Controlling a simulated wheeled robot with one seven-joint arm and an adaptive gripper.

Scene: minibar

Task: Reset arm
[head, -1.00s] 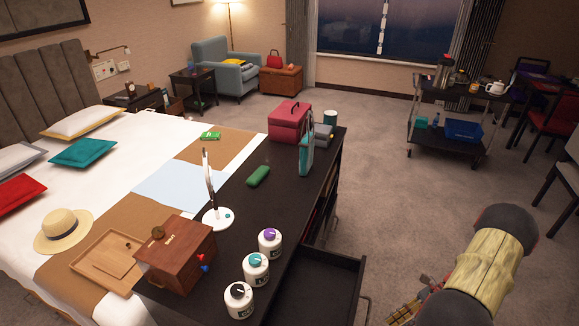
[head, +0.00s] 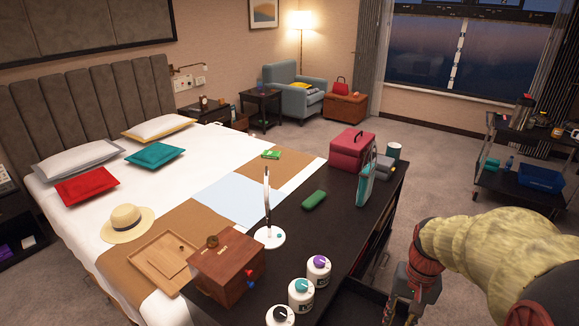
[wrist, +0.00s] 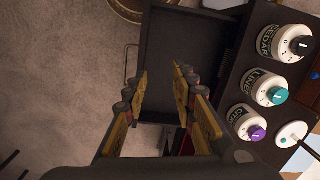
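My gripper (wrist: 161,72) shows in the wrist view with its two yellow-padded fingers apart and nothing between them. It hangs above an open dark drawer (wrist: 190,45), which looks empty where I can see into it. In the head view my arm comes in from the right edge beside the dark cabinet (head: 340,225). The gripper end there is at the bottom, partly cut off, and the drawer is mostly hidden.
Three white jars stand on the cabinet's near end, including the purple-topped jar (head: 318,270). A wooden box (head: 226,272), a white lamp (head: 269,236), a green case (head: 314,200) and a red box (head: 351,150) also stand there. Carpet (head: 440,180) is clear beyond; a trolley (head: 520,190) stands right.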

